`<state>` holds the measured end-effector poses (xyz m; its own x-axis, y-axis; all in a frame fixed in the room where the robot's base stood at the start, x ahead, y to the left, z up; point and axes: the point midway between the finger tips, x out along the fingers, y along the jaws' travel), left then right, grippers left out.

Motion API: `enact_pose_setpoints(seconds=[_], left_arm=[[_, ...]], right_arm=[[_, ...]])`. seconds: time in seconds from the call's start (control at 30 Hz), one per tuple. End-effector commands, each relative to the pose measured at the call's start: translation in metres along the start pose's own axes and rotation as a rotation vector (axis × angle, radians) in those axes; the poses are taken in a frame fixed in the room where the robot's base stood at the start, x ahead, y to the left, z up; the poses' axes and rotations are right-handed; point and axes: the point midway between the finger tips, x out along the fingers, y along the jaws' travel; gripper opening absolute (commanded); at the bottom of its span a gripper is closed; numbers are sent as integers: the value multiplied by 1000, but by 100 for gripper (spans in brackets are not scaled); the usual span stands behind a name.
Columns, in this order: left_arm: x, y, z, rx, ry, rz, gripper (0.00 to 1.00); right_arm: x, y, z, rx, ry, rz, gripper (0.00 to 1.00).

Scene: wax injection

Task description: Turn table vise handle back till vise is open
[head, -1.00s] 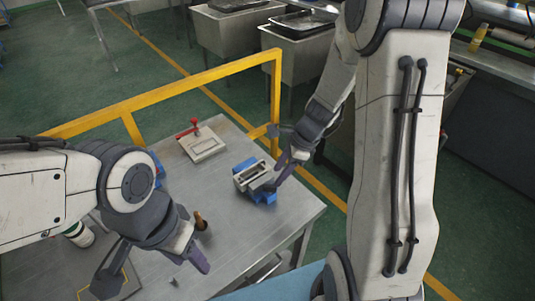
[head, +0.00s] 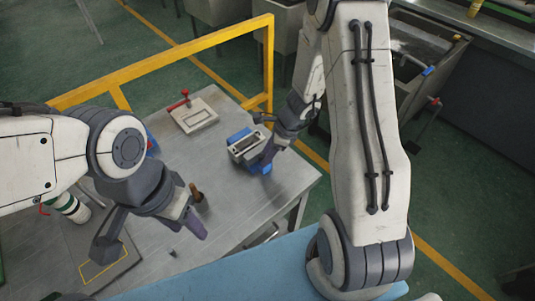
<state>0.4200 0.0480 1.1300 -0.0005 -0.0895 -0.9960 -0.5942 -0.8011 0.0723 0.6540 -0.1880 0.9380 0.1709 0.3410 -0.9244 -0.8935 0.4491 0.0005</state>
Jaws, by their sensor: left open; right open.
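The table vise (head: 240,141), blue with pale grey jaws, stands on the metal table right of the middle. A gap shows between its jaws. My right gripper (head: 263,138) is open at the vise's right side, with one finger low against or just in front of it. The vise handle cannot be made out; the gripper may hide it. My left gripper (head: 150,238) is open and empty over the front left of the table, its fingers spread wide and away from the vise.
A pale plate with a red-handled clamp (head: 194,115) lies behind the vise. A brown wooden handle (head: 196,192) stands beside my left gripper. A bottle (head: 72,208) lies at the left. A yellow rail (head: 180,87) runs along the back. Bare table (head: 235,205) lies in front of the vise.

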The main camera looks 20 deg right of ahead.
Motion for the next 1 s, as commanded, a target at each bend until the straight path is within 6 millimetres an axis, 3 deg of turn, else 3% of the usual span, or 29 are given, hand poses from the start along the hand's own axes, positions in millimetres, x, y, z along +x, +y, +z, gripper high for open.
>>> enact_pose_setpoints(seconds=[0.2, 0.27, 0.33, 0.37, 0.77, 1.0], left_arm=[[0, 0, 0, 0, 0, 0, 50], [0, 0, 0, 0, 0, 0, 50], [0, 0, 0, 0, 0, 0, 50], [0, 0, 0, 0, 0, 0, 50], [-5, 0, 0, 0, 0, 0, 50], [-18, 1, -1, -1, 0, 0, 50]], right_arm=[[0, 0, 0, 0, 0, 0, 50], [0, 0, 0, 0, 0, 0, 31], [0, 0, 0, 0, 0, 0, 4], [0, 0, 0, 0, 0, 0, 0], [-2, -1, 0, -41, -1, 18, 0], [-3, -2, 1, -177, -1, 74, 0]])
